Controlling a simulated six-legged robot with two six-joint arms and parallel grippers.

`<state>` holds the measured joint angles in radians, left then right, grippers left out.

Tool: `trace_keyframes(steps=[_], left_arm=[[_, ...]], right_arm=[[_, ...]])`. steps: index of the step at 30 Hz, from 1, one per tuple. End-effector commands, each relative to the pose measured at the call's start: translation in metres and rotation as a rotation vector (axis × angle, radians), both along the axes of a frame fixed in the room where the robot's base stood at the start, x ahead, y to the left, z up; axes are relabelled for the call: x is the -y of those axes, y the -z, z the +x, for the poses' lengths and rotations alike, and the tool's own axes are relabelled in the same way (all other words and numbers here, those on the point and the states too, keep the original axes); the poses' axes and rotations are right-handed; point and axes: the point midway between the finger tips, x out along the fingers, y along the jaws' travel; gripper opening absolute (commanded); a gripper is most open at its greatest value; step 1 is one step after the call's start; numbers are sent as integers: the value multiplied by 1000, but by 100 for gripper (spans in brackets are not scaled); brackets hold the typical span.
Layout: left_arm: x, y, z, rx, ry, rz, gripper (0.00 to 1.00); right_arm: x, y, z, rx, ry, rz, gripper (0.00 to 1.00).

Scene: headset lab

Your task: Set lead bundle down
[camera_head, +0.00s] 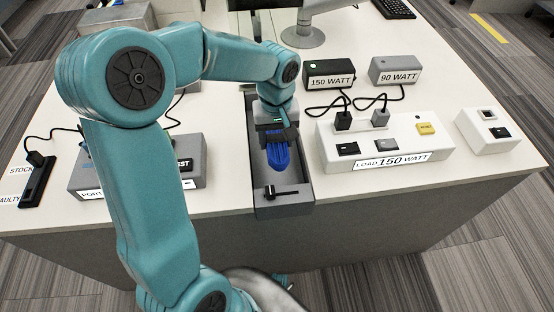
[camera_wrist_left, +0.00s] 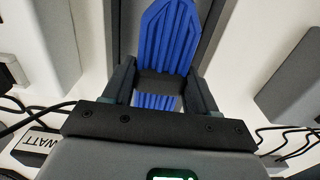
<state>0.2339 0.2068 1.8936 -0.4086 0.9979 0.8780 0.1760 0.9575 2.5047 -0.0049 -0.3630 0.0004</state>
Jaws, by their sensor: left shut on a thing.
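The lead bundle (camera_head: 280,156) is blue and ribbed, with a rounded end, and a dark band crosses it. My left gripper (camera_head: 275,130) is shut on it, with the bundle's free end pointing toward the table's front edge. The left wrist view shows the bundle (camera_wrist_left: 170,38) between the two dark fingers of the gripper (camera_wrist_left: 160,85). The bundle is over or in a long grey tray (camera_head: 297,200) on the table; I cannot tell whether it touches the tray floor. My right gripper is not in view.
Right of the tray is a load box (camera_head: 345,165) labelled 150 WATT, with black and yellow parts. Behind it stand two power bricks, 150 WATT (camera_head: 333,75) and 90 WATT (camera_head: 394,70), with cables. A grey box (camera_head: 190,143) stands left. A small dark slider (camera_head: 270,192) is at the tray's front.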

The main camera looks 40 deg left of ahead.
Motion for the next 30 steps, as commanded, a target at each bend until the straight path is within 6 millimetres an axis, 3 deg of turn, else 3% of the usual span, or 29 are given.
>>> trace_keyframes(steps=[1,3,11,17,28,29,30], left_arm=[[0,16,0,-3,-1,-1,22],[0,29,1,-2,-1,-1,22],[0,51,3,0,0,0,22],[0,83,3,-1,0,0,22],[0,89,3,1,0,0,22],[0,89,3,1,0,0,61],[0,88,3,1,0,0,74]], right_arm=[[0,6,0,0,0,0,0],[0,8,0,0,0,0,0],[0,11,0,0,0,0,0],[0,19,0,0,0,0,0],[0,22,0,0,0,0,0],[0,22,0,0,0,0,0],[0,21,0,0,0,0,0]])
